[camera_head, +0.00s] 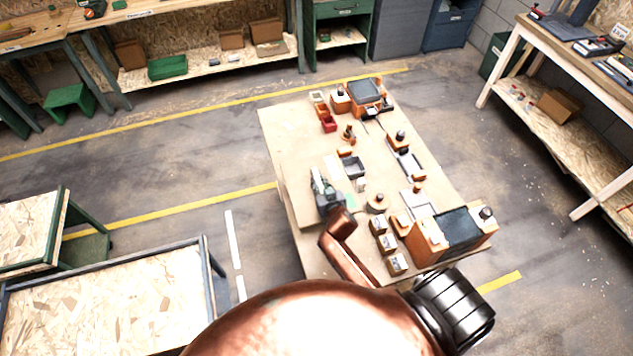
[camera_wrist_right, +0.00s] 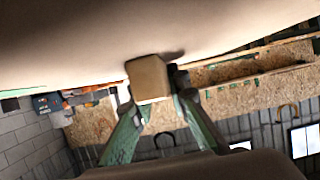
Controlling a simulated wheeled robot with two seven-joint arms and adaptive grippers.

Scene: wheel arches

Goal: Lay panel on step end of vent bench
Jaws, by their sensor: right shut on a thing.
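My right gripper (camera_head: 325,188) is over the left side of the beige-topped bench (camera_head: 285,135). In the right wrist view my right gripper (camera_wrist_right: 150,92) is shut on a tan block (camera_wrist_right: 149,78), which is against or very close to a broad beige surface. I cannot tell whether this block is part of the panel. In the head view a thin pale strip (camera_head: 333,168) lies just beyond the gripper, and the fingertips hide what is between them. My left gripper is out of view.
Orange fixtures, a dark tray (camera_head: 352,167) and several small blocks (camera_head: 387,244) crowd the bench's middle and right side. A larger orange unit with a dark top (camera_head: 447,232) stands at the near right. The far left of the bench top is clear.

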